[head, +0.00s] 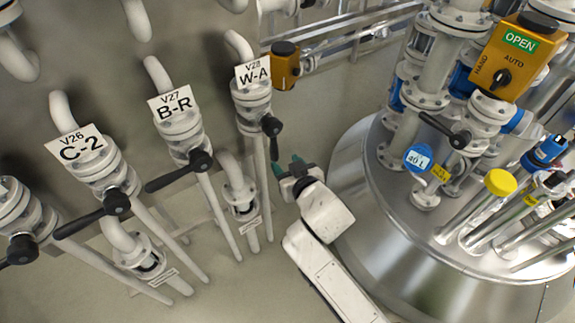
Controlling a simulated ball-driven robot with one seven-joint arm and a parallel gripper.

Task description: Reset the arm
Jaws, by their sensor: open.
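My gripper (288,166) is at the end of my white arm, near the middle of the head view. Its two greenish fingertips point up and to the left, and the jaws are open with nothing visible between them. It is just right of the pipe below the valve labelled V28 W-A (252,95). That valve's black lever (271,126) lies above and left of the fingertips in the picture. I cannot tell the exact gap between fingers and lever.
Left stand valves V27 B-R (178,122) and V26 C-2 (95,158), with black levers sticking out. At right is a large steel vessel (365,215) crowded with pipes and a yellow OPEN/AUTO box (520,55). Open floor (235,290) shows at the lower middle.

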